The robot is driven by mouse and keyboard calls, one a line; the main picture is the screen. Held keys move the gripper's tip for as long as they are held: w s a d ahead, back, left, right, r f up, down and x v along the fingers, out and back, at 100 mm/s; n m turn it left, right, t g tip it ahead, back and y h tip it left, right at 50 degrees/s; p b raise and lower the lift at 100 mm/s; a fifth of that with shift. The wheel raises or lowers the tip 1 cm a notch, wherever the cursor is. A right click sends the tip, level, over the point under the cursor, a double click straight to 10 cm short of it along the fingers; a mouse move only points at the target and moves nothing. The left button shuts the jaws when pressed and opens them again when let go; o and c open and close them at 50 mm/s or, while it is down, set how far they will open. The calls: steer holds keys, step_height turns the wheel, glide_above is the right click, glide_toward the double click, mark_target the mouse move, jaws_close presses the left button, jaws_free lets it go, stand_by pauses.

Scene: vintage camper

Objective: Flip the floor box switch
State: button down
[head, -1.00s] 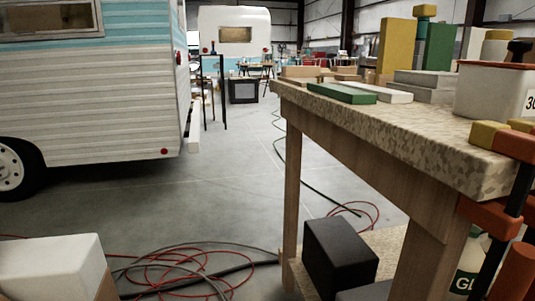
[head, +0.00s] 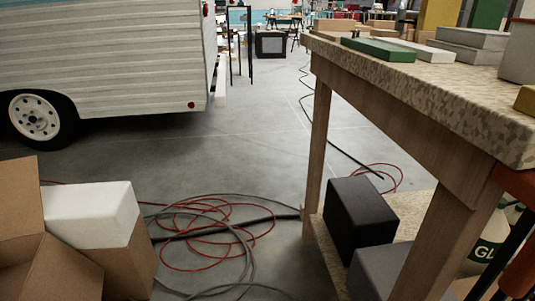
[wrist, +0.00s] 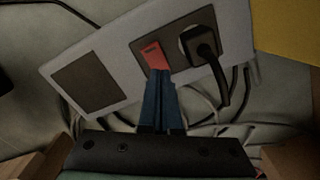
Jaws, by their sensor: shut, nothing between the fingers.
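The floor box (wrist: 110,93) is a pale grey plate on the floor, seen tilted in the wrist view. Its middle dark panel carries a red rocker switch (wrist: 153,55). A black plug (wrist: 198,44) with a cord sits in the panel to the right of the switch. A blank dark panel (wrist: 85,83) is at the left. My gripper (wrist: 158,76) is shut and empty, its blue fingers together, with the tips at the lower edge of the red switch. I cannot tell whether the tips touch it. The head view shows neither the gripper nor the floor box.
Grey cables (wrist: 210,115) lie beside the box in the wrist view. In the head view, a workbench (head: 400,105) stands at right and an open cardboard box (head: 60,265) at lower left. Red and grey cords (head: 215,235) coil on the floor between them. A trailer (head: 110,60) stands behind.

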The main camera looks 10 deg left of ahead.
step_height(320, 180, up, 5)
steer(key=p, duration=0.5)
steer(key=shift+r, duration=0.2)
